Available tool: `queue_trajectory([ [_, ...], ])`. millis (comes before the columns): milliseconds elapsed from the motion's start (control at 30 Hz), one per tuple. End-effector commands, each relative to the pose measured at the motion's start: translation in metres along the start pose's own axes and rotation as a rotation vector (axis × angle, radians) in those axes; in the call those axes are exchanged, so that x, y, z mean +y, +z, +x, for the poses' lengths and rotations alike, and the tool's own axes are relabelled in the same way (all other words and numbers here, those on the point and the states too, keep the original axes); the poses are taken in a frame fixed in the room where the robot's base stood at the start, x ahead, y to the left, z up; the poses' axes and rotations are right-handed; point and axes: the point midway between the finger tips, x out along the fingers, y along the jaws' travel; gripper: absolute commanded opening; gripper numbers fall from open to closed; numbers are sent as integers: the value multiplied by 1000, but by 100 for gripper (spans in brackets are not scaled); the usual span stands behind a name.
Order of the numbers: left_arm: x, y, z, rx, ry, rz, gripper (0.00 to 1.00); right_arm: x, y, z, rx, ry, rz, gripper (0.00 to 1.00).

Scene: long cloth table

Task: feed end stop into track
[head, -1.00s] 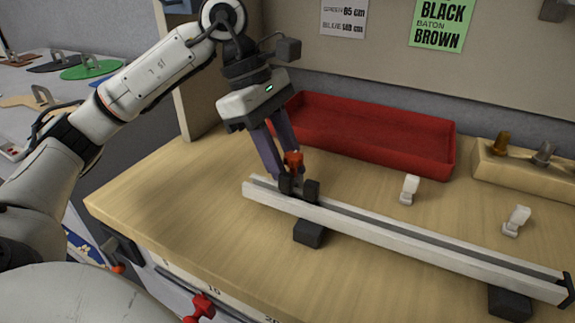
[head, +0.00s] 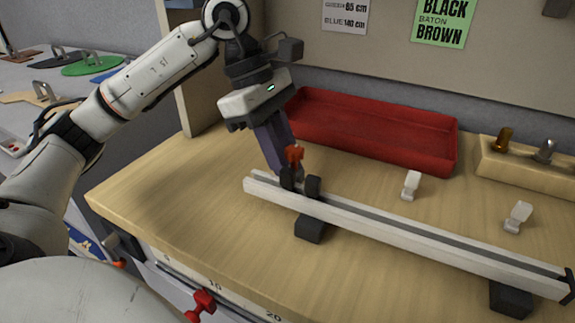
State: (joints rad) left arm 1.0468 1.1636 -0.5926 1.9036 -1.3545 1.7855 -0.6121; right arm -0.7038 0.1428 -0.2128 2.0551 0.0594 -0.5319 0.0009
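The pale metal track (head: 400,231) lies diagonally across the wooden bench, with a dark slot along its top. My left gripper (head: 299,182) is over the track's left end, purple fingers pointing down. Its black fingertips sit on either side of a small piece with an orange-red top, which looks like the end stop (head: 294,156). The gripper appears shut on it. The piece's lower part is mostly hidden by the fingertips, so I cannot tell whether it is inside the slot. My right gripper is not in view.
Dark blocks (head: 311,229) support the track, and a black cap (head: 570,285) closes its right end. Two small white pieces (head: 411,185) (head: 518,217) stand behind it. A red tray (head: 375,134) and a wooden holder (head: 530,168) are at the back. The bench left of the track is clear.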

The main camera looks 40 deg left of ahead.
Motion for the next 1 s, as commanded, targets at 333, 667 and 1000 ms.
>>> queue_trajectory([
  [333, 0, 10, -24, -1, 2, 0, 0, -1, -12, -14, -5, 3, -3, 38],
  [667, 0, 20, -49, -1, 2, 0, 0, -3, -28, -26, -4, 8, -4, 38],
  [1000, 0, 28, -67, -2, 3, 0, 0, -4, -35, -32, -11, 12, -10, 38],
])
